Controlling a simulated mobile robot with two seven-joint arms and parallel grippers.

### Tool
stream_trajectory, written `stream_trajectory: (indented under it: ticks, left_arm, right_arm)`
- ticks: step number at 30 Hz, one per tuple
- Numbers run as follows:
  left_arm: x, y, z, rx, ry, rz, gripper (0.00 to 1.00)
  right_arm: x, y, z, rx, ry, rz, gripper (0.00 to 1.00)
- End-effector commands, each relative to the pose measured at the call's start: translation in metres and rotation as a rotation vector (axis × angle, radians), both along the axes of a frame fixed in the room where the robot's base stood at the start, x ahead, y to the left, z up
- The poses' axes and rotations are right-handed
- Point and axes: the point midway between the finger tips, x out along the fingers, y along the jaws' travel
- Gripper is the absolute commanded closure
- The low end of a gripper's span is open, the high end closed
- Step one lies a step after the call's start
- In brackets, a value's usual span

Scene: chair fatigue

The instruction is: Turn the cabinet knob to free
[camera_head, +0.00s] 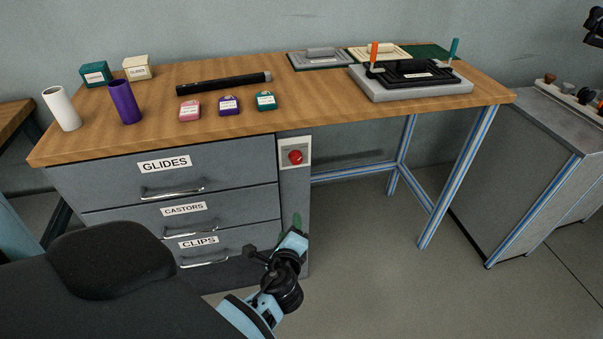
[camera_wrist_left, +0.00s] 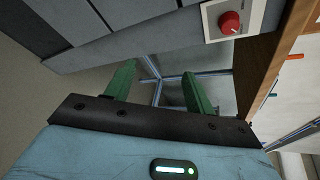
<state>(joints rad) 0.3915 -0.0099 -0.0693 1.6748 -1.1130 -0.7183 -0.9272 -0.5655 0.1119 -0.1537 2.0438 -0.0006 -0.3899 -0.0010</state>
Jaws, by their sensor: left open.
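The red cabinet knob (camera_head: 295,157) sits on a white plate (camera_head: 284,153) at the upper right of the grey drawer cabinet (camera_head: 220,152). The knob also shows in the left wrist view (camera_wrist_left: 230,22), at the top right, beyond the fingers. My left gripper (camera_head: 293,221) is below the knob in the head view, beside the cabinet's right edge and apart from the knob. Its two green fingers stand apart with nothing between them in the left wrist view (camera_wrist_left: 157,80). I cannot read the knob's setting. My right gripper is not in view.
Drawers marked GLIDES (camera_head: 165,164), CASTORS and CLIPS have protruding handles. A dark padded form (camera_head: 108,258) fills the lower left. The wooden worktop (camera_head: 150,137) overhangs the knob and holds cylinders, small boxes and a black fixture. Open floor lies right of the cabinet; blue table legs (camera_head: 457,175) stand beyond.

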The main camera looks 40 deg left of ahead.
Motion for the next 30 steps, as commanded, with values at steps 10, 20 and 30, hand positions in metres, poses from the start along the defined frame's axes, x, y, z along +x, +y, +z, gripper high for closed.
stream_trajectory:
  ticks: [10, 20, 30]
  left_arm:
    - [0.077, 0.024, 0.079, 0.481, 0.021, 0.096, 0.46]
    - [0.085, 0.028, 0.089, 0.521, 0.025, 0.109, 0.46]
    - [0.117, 0.061, 0.089, 0.52, 0.025, 0.108, 0.46]
  right_arm:
    - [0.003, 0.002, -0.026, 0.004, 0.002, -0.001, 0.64]
    - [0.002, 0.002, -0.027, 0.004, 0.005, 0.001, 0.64]
    - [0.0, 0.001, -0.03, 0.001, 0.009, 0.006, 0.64]
